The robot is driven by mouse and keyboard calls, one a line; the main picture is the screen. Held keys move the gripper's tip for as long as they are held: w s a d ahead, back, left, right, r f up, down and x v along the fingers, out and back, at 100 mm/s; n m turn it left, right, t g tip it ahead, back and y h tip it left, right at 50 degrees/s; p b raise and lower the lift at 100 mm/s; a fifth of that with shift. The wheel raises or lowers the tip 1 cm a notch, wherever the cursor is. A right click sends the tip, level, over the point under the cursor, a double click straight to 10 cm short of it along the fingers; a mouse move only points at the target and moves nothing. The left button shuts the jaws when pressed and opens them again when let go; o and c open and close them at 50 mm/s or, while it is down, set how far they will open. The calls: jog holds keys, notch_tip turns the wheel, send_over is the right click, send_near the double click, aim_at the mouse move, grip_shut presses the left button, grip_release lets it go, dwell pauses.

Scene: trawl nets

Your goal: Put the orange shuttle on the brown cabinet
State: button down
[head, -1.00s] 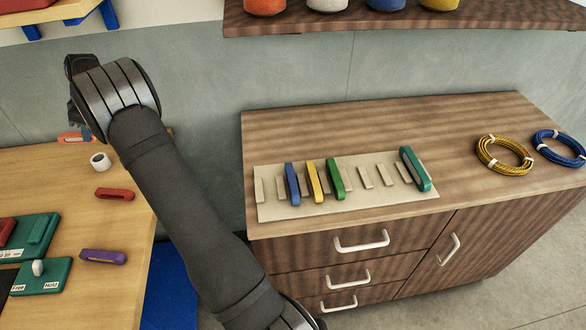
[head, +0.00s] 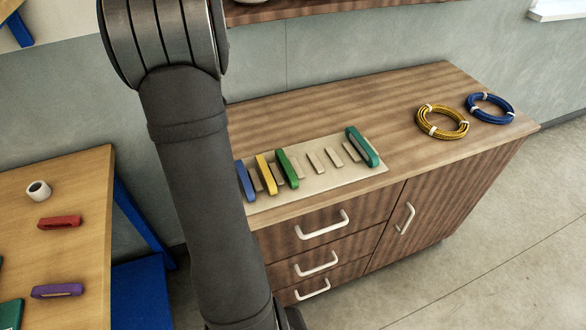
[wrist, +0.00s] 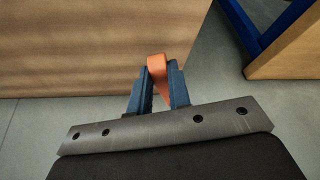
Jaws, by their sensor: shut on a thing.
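The orange shuttle (wrist: 157,70) is held between the two blue fingers of my gripper (wrist: 158,84) in the wrist view. My gripper is shut on it; a brown wood-grain surface (wrist: 70,45) lies beyond. In the head view the gripper and shuttle are out of sight, with my arm in front. The brown cabinet (head: 420,92) stands in the middle. On its top lies a beige slotted rack (head: 320,180) holding a blue shuttle (head: 245,180), a yellow shuttle (head: 266,174), a green shuttle (head: 288,168) and a teal shuttle (head: 362,147).
A yellow rope coil (head: 442,121) and a blue rope coil (head: 490,108) lie at the cabinet's right. The light wooden table (head: 75,190) at left holds a white ring (head: 38,190), a red shuttle (head: 59,222) and a purple shuttle (head: 57,290). A shelf (head: 290,10) hangs above the cabinet.

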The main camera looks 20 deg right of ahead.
jog(key=shift+m+h, duration=0.4)
jog(key=shift+m, duration=0.5)
jog(key=s+d, duration=0.2)
jog(key=d, duration=0.2)
jog(key=s+d, duration=0.2)
jog(key=d, duration=0.3)
jog(key=s+d+r, duration=0.1)
jog(key=s+d, duration=0.1)
jog(key=d, duration=0.2)
jog(key=shift+s+d+r, duration=0.1)
jog(key=shift+s+d, duration=0.15)
jog(key=shift+d, duration=0.1)
jog(key=s+d+r+m, duration=0.1)
jog(key=s+d+r, duration=0.2)
jog(key=s+d, duration=1)
jog(key=s+d+r+m, duration=0.1)
jog(key=s+d+r, duration=0.2)
jog(key=s+d, duration=1)
send_over(348, 163)
jog(key=s, duration=0.2)
jog(key=shift+h, duration=0.4)
notch_tip(348, 163, down, 7)
jog(key=shift+w+r, duration=0.1)
jog(key=shift+r, duration=0.1)
jog(key=shift+f+m, duration=0.3)
jog(key=shift+f, duration=1.65)
